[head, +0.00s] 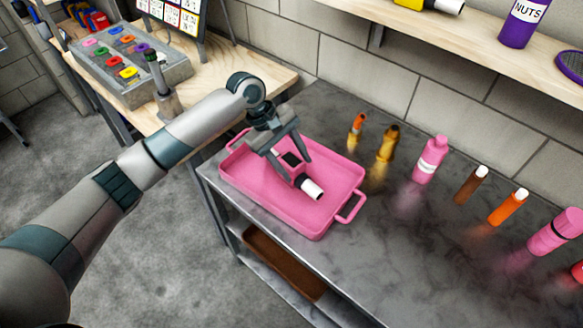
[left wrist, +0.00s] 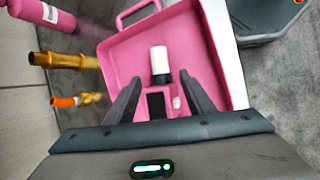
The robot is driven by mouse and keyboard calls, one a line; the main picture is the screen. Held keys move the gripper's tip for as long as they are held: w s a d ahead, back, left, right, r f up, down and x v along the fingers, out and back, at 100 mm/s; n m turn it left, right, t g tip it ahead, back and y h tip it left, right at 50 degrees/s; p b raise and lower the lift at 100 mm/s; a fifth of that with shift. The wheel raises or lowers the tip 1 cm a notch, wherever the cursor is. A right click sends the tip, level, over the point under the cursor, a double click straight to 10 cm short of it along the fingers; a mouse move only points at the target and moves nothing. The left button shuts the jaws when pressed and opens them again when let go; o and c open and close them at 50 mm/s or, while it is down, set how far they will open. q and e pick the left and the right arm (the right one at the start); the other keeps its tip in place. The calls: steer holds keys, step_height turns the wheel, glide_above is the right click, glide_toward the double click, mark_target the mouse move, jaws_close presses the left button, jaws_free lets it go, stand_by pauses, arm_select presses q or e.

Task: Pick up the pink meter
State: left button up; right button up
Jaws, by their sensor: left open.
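The pink meter (head: 301,179) lies in the pink tray (head: 236,168) on the grey metal table. It has a dark screen and a white cylindrical end. My left gripper (head: 294,168) is open above the tray, with its fingers on either side of the meter's body. In the left wrist view, the meter (left wrist: 176,103) is between the two fingers of my left gripper (left wrist: 161,88), with its white end pointing away past the fingertips. I see gaps beside the meter there; part of its body is hidden by the gripper. My right gripper is not in view.
Several bottles and tubes stand right of the tray, including a pink bottle (head: 431,160) and an orange tube (head: 508,207). A wooden shelf (head: 480,52) overhangs the back. A wooden table with a grey block (head: 130,66) stands at the left.

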mark_target(307, 183)
arm_select(q)
steer(key=shift+x, duration=1.25)
steer(key=shift+f, duration=0.1)
steer(key=shift+p+x, duration=0.7)
steer(key=shift+x, duration=2.1)
steer(key=shift+w, duration=0.1)
jaws_close()
